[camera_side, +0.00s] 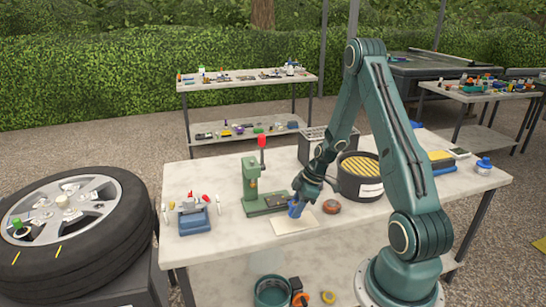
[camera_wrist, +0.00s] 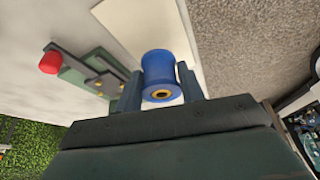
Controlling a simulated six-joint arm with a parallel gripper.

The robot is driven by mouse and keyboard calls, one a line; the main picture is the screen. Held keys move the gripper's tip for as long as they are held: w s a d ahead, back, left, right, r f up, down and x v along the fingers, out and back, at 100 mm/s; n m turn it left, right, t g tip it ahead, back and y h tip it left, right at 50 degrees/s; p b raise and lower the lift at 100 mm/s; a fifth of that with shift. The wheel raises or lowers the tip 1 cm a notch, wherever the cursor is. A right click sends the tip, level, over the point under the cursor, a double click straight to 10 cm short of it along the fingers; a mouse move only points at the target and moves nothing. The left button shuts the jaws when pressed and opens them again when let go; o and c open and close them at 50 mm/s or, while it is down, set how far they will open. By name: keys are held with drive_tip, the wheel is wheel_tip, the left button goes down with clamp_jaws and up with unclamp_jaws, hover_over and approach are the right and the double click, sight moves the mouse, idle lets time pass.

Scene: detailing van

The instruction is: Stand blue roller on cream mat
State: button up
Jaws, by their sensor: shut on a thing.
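The blue roller (camera_wrist: 158,66) is between the two fingers of my gripper (camera_wrist: 160,90), which is shut on it. In the wrist view its round end with a yellow-ringed hole faces the camera. In the side view the roller (camera_side: 295,210) shows below my gripper (camera_side: 298,198), over the cream mat (camera_side: 291,225). The cream mat (camera_wrist: 140,28) also shows behind the roller in the wrist view. I cannot tell whether the roller's lower end touches the mat.
A green press with a red knob (camera_side: 252,185) stands just left of the mat. A brown-orange disc (camera_side: 331,207) lies to its right, near a black round tub with a yellow grille (camera_side: 360,180). A small blue vise (camera_side: 193,217) stands further left. The table's front edge is close to the mat.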

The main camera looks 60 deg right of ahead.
drive_tip(key=shift+f, duration=1.5)
drive_tip(key=shift+f, duration=0.15)
drive_tip(key=o, duration=1.1)
drive_tip(key=shift+v, duration=6.15)
drive_tip(key=shift+w, duration=0.1)
